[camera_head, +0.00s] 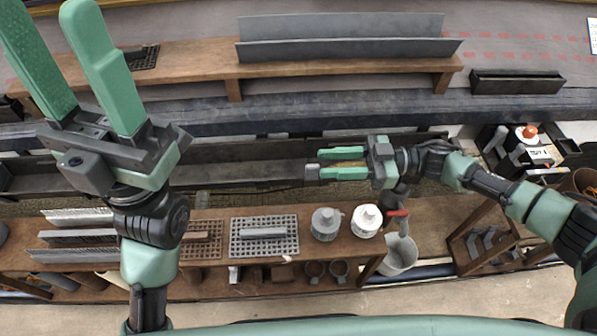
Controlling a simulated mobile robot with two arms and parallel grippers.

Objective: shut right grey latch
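A small grey piece (312,173), which looks like the right grey latch, sits at the right part of the long dark trough (250,173). Whether it stands open or shut is too small to tell. My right gripper (322,163) points left, its two green fingers apart, with the lower fingertip right beside the grey piece. I cannot tell whether they touch. No held object is clear between the fingers. My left gripper (45,12) is raised close to the camera at the upper left, its fingers spread and empty, far from the grey piece.
A wooden bench (350,245) in front holds a mesh tray (285,247), a grey can (325,224) and a white can (366,221). A bucket (400,256) hangs or stands beside it. Behind, another bench (190,62) carries long grey sheet profiles (340,27).

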